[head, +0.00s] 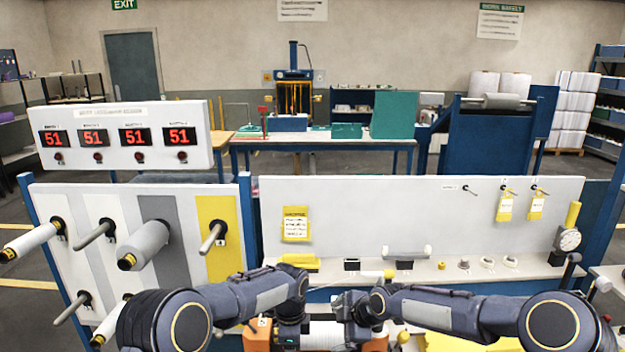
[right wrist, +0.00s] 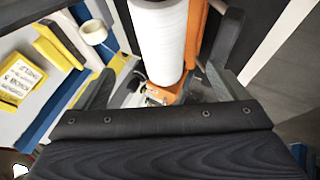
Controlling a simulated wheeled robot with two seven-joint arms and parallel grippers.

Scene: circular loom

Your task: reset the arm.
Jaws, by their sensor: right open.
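My right arm comes in from the right in the head view and bends down at the lower middle, where my right gripper (head: 362,338) is partly cut off by the bottom edge. In the right wrist view my right gripper (right wrist: 162,85) is open, its fingers wide apart. A white roll (right wrist: 160,40) shows beyond and between the fingers; I cannot tell whether anything touches it. My left arm comes in from the left and bends down beside the right one. Its end, my left gripper (head: 288,335), is dark and cut off, and its jaws cannot be made out.
A panel with pegs and rolls (head: 90,225) stands at the left under a counter display (head: 125,135) reading 51. A white board (head: 400,215) with yellow tags stands behind a shelf of small parts. Orange machine parts (head: 257,335) are close beside my left wrist.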

